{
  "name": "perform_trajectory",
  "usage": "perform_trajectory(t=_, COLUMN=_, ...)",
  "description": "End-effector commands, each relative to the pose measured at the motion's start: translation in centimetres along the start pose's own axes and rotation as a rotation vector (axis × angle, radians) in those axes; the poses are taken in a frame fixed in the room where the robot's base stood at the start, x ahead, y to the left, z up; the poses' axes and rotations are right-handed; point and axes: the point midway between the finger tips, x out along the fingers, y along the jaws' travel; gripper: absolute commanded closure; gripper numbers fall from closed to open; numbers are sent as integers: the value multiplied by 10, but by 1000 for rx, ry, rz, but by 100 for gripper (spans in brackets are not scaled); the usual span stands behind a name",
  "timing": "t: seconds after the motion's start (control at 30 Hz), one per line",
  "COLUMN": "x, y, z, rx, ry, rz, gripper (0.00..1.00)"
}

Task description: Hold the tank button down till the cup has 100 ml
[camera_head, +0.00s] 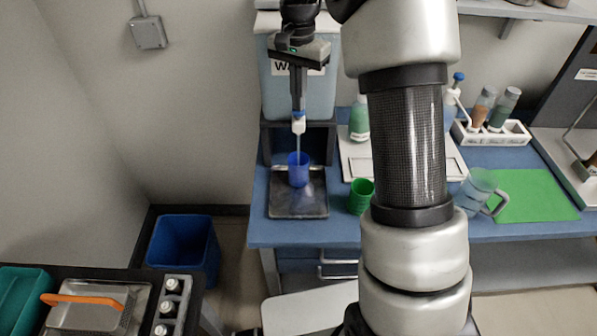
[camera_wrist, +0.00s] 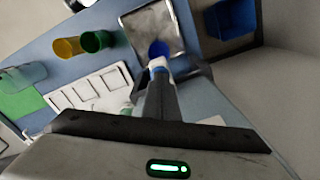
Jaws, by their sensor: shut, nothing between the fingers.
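The water tank (camera_head: 272,95), with a partly hidden label, stands at the back left of the blue bench. My gripper (camera_head: 298,108) is shut with nothing between its fingers, pointing down in front of the tank. Its fingertips meet the blue button (camera_head: 298,115) on top of the white spout (camera_head: 299,126). A thin stream runs from the spout into the blue cup (camera_head: 299,172), which stands upright on a dark metal tray (camera_head: 298,206). In the wrist view the cup (camera_wrist: 159,49) shows just past the spout and fingers. The level in the cup cannot be read.
A green cup (camera_head: 361,198) stands right of the tray; the wrist view also shows a yellow cup (camera_wrist: 68,48). A clear pitcher (camera_head: 476,190) and a green mat (camera_head: 537,198) are farther right. A blue bin (camera_head: 183,247) stands on the floor at left.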

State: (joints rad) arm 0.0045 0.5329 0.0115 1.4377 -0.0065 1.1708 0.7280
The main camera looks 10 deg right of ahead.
Motion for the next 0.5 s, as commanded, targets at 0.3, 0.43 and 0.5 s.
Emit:
perform_trajectory(t=0.3, x=-24, y=0, z=1, rx=-1, ry=-2, rz=1, gripper=100)
perform_trajectory(t=0.43, x=-40, y=0, z=0, rx=-1, ry=-1, rz=0, gripper=100)
perform_trajectory(t=0.5, x=-49, y=0, z=0, rx=-1, ry=0, rz=0, gripper=100)
